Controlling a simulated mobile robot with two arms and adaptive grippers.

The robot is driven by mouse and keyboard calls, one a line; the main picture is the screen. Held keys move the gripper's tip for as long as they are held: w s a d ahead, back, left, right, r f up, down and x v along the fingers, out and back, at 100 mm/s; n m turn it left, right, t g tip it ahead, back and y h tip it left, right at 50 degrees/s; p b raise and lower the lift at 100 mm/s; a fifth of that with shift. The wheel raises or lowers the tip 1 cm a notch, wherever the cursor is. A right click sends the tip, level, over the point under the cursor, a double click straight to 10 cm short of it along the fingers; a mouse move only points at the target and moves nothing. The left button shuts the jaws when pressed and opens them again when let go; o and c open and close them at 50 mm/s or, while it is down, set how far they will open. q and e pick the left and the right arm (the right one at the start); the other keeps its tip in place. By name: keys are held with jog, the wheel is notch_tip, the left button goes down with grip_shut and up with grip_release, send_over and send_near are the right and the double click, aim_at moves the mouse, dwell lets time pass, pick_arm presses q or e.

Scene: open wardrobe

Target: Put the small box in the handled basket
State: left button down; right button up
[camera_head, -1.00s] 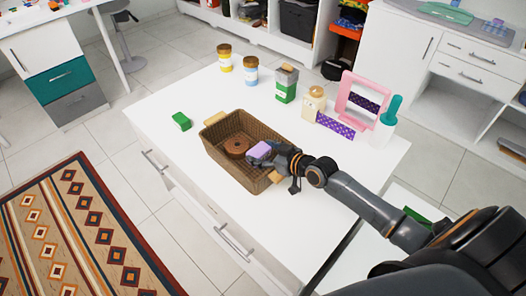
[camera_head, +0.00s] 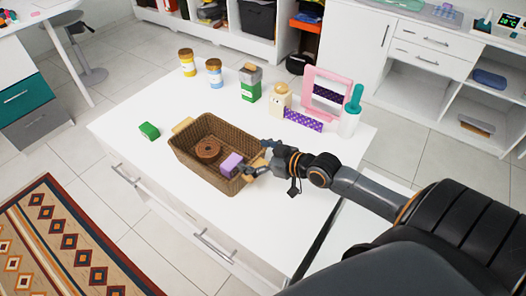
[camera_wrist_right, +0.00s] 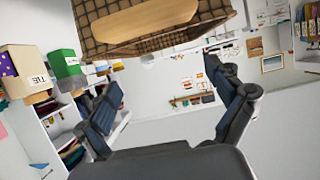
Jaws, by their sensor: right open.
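The handled basket (camera_head: 180,155) is brown and woven, with wooden handles, and stands on the white table. My right gripper (camera_head: 254,168) is at the right end of the basket, close to the purple box. In the right wrist view my right gripper (camera_wrist_right: 172,100) has its fingers spread with nothing between them. The basket's woven end and wooden handle (camera_wrist_right: 145,19) show above the fingers there; the purple box is hidden. My left gripper is out of view.
A small green block (camera_head: 149,131) lies left of the basket. The table's front left is clear.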

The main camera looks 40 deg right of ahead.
jog(key=shift+v, duration=1.8)
